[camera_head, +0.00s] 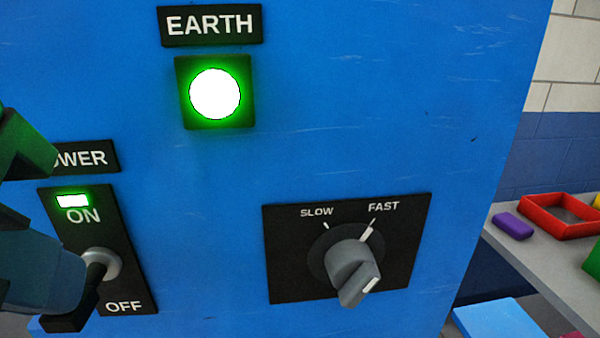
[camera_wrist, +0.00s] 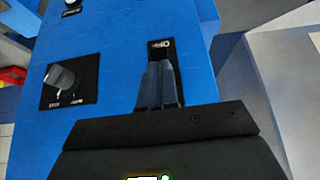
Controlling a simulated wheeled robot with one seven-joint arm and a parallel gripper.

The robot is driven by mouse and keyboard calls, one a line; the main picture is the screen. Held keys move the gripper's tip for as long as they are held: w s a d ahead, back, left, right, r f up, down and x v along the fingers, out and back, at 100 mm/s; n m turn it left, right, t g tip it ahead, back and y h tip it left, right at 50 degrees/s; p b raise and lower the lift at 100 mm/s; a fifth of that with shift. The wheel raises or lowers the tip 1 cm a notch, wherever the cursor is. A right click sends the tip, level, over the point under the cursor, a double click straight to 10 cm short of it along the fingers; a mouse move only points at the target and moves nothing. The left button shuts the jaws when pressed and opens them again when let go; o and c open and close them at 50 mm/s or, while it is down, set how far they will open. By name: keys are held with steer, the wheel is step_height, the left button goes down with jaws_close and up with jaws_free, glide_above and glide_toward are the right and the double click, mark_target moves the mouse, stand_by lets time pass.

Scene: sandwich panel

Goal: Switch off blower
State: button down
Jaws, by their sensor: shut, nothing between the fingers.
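The blower's power switch panel (camera_head: 122,262) is a black plate on the blue front, marked ON and OFF. A green light (camera_head: 72,201) by ON is lit. The grey switch (camera_head: 107,262) between the labels is partly covered by my gripper (camera_head: 92,290), so its tilt is hard to tell. In the wrist view, the closed fingers of my gripper (camera_wrist: 160,80) point at the switch panel (camera_wrist: 165,46) and hide most of it. My gripper is shut and empty, close to the switch; contact cannot be made out.
The blue cabinet (camera_head: 330,110) carries a lit green EARTH lamp (camera_head: 215,94). A SLOW–FAST dial (camera_head: 352,270) is to the right, its pointer low right. A grey table (camera_head: 540,262) at right holds a red frame (camera_head: 560,215) and a purple block (camera_head: 513,226).

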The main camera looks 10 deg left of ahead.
steer(key=shift+s+f+t, duration=0.2)
steer(key=shift+t, duration=0.3)
steer(key=shift+r, duration=0.15)
steer(key=shift+r+p, duration=0.45)
steer(key=shift+r, duration=0.2)
